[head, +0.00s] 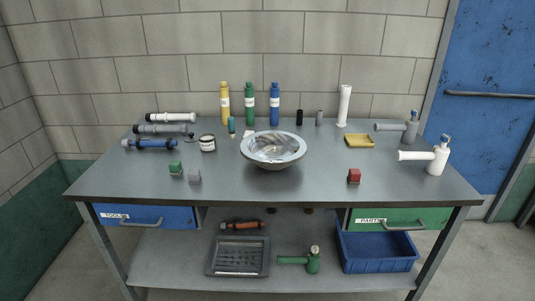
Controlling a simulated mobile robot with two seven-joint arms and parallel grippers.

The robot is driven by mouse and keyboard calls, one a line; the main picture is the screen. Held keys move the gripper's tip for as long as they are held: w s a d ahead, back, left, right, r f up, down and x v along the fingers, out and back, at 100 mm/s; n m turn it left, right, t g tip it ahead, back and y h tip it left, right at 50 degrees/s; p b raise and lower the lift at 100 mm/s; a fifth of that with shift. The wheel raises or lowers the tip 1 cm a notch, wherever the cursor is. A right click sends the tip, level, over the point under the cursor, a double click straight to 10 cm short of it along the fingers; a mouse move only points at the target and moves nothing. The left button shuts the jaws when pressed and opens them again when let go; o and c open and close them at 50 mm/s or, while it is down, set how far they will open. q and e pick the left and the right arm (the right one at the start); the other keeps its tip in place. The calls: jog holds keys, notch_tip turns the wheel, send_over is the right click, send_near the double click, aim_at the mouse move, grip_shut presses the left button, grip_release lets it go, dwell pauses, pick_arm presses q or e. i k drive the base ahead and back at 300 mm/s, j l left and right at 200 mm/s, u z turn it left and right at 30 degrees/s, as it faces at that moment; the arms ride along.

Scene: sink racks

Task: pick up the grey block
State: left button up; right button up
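The grey block (194,176) is a small cube near the front left of the metal table (310,182). It sits just right of a green block (175,167), with a small gap between them. A red block (354,176) sits at the front right. Neither of my grippers shows in the head view, so I cannot see whether they are open or shut. Nothing hides the grey block.
A metal bowl (273,149) stands mid-table. A tin (208,142) and several tubes (171,117) lie behind the blocks. Bottles (249,105) line the back. A yellow tray (360,141) and a white dispenser (437,158) stand right. The front edge is clear.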

aim_at(194, 175)
jog(key=i, duration=1.55)
jog(key=k+j+u, duration=0.1)
jog(key=j+u, duration=0.15)
jog(key=j, duration=0.15)
jog(key=j+u, duration=0.25)
jog(key=z, duration=0.45)
jog(key=k+l, duration=0.05)
